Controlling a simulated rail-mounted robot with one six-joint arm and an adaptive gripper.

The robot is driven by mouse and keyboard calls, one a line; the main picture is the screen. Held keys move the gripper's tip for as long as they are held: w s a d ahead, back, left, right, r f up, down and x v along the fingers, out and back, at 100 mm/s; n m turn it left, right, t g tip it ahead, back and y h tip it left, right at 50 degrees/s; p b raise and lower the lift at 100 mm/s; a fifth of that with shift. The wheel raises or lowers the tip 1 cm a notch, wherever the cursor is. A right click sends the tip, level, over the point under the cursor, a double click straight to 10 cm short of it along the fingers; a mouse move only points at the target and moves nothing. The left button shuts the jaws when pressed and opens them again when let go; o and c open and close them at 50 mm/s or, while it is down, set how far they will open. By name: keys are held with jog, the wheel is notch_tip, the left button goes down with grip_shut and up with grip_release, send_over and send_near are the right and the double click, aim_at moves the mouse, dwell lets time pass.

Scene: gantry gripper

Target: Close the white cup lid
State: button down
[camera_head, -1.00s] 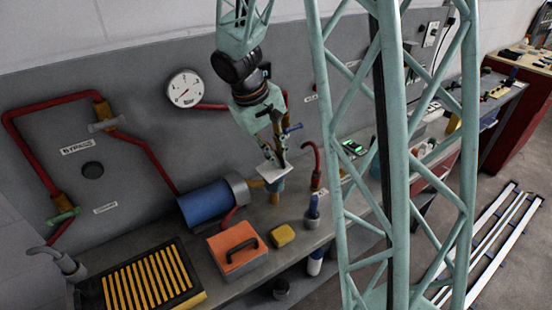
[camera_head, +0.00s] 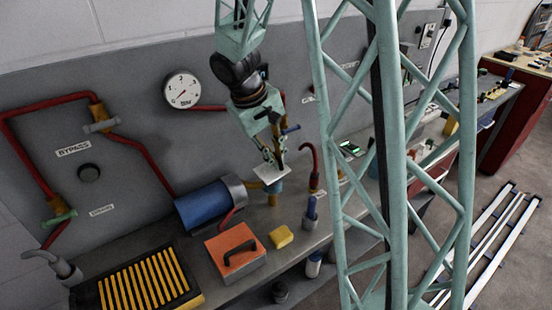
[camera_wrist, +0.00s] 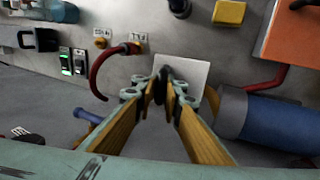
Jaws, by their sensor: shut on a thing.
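The white lid (camera_head: 271,174) is a flat square plate in the middle of the head view. It appears just above a blue cup-like part (camera_head: 273,187) on a brass-coloured fitting, and whether it rests flat there I cannot tell. In the wrist view the white lid (camera_wrist: 190,76) lies just beyond my fingertips. My gripper (camera_head: 276,163) reaches down to the lid from above. In the wrist view my gripper (camera_wrist: 163,92) has its fingertips together at a dark part at the lid's edge. The fingers hide part of the lid, and the exact contact is unclear.
A blue cylinder (camera_head: 204,206) lies left of the lid. An orange box (camera_head: 235,252) with a black handle and a yellow block (camera_head: 282,237) stand in front. A red curved pipe (camera_head: 313,160) rises at the right. A gauge (camera_head: 183,89) hangs on the wall behind.

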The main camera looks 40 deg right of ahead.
jog(key=shift+w+d+r, duration=0.15)
jog(key=shift+w, duration=0.2)
jog(key=c, duration=2.9)
grip_release()
jog(key=shift+d, duration=0.1)
jog(key=shift+o, duration=0.6)
jog(key=shift+d, duration=0.1)
jog(key=shift+s, duration=0.1)
